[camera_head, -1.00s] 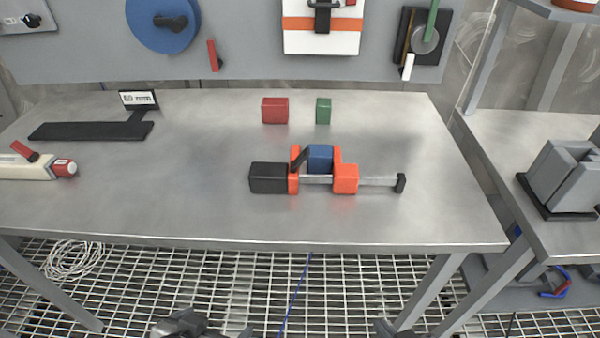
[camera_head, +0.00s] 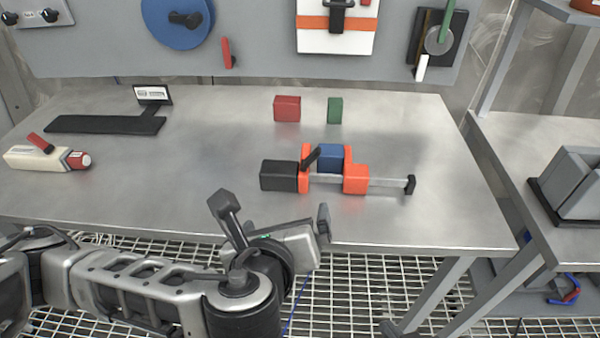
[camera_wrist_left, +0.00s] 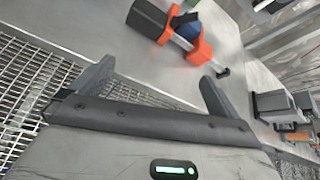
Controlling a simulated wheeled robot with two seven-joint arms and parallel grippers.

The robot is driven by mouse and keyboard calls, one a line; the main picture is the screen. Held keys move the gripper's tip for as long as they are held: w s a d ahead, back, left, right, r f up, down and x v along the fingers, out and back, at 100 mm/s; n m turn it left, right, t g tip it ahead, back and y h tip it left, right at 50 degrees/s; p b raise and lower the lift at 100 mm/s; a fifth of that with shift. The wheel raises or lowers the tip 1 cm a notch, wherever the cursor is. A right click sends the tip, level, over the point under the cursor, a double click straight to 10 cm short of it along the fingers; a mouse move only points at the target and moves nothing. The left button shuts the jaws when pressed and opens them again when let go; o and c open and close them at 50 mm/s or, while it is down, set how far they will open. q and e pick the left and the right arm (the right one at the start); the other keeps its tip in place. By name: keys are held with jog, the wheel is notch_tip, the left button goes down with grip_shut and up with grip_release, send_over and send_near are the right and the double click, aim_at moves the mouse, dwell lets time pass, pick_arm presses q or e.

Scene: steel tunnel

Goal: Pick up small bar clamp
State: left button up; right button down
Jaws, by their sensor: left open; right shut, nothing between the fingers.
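The small bar clamp (camera_head: 356,180) lies on the steel table. It has a black handle at its left end, two orange jaws and a grey bar with a black end stop at the right. A blue block (camera_head: 331,156) sits between the orange jaws; I cannot tell if they grip it. My left gripper (camera_head: 272,212) is open and empty over the table's front edge, in front of the clamp and apart from it. In the left wrist view the clamp (camera_wrist_left: 184,42) lies beyond the open fingers (camera_wrist_left: 152,85).
Red (camera_head: 287,108) and green (camera_head: 335,110) blocks stand behind the clamp. A black flat stand (camera_head: 105,124) and a cream tool (camera_head: 40,158) with a red end are at left. A side bench (camera_head: 530,140) with grey blocks is at right. The table around the clamp is clear.

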pick_arm(q)
jog(key=w+a+m+t, duration=0.1)
jog(key=w+a+m, duration=0.1)
jog(key=m, duration=0.1)
send_near(285, 164)
jog(key=shift+w+d+f+m+y, duration=0.3)
jog(key=shift+w+f, duration=0.25)
jog(key=shift+f, duration=0.15)
jog(key=shift+x, duration=2.85)
jog(key=shift+a+r, duration=0.1)
jog(key=shift+r, duration=0.1)
jog(key=c, duration=0.8)
jog(key=shift+w+r, duration=0.15)
